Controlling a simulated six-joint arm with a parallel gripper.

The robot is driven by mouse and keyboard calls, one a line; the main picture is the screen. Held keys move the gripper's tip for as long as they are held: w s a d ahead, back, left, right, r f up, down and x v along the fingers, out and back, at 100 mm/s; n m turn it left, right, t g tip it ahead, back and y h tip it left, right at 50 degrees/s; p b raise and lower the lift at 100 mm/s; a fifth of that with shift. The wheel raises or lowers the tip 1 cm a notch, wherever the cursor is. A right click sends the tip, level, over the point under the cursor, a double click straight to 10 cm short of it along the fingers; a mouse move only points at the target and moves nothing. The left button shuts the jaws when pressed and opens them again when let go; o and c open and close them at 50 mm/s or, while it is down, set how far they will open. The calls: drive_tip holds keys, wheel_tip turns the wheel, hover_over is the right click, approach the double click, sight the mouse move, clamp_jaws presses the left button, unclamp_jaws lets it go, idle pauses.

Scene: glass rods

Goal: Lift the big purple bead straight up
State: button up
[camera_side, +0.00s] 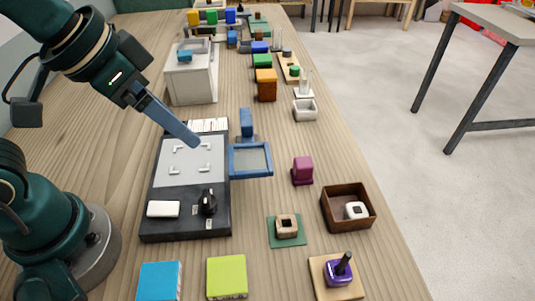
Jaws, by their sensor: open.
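The big purple bead (336,276) sits at the bottom right on a tan wooden base (318,290). A dark rod (346,259) sticks up out of the bead, leaning a little to the right in the picture. My gripper (194,142) is open, above the grey and black board at the left. It is well up and to the left of the bead and apart from it. I see no object between its fingers, which overlap in this view.
A brown open box (371,219) holding a white bead (356,210) stands just behind the purple bead. A tan bead (286,225) on a green mat (289,240), a magenta block (302,171) and a blue tray (234,175) stand nearby. Blue (159,282) and lime (227,277) blocks are in front.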

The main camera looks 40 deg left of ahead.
drive_tip(key=w+d+f+m+g+h, duration=0.1)
drive_tip(key=w+d+m, duration=0.1)
drive_tip(key=d, duration=0.4)
drive_tip(key=w+d+f+m, duration=0.2)
drive_tip(key=d, duration=0.4)
drive_tip(key=m+g+h, duration=0.1)
drive_tip(key=m, duration=0.2)
hover_over(336, 271)
drive_tip(key=s+a, duration=0.2)
wheel_tip(336, 271, down, 7)
drive_tip(key=shift+w+f, duration=0.1)
drive_tip(key=shift+x, duration=2.55)
drive_tip(key=shift+d, duration=0.15)
clamp_jaws()
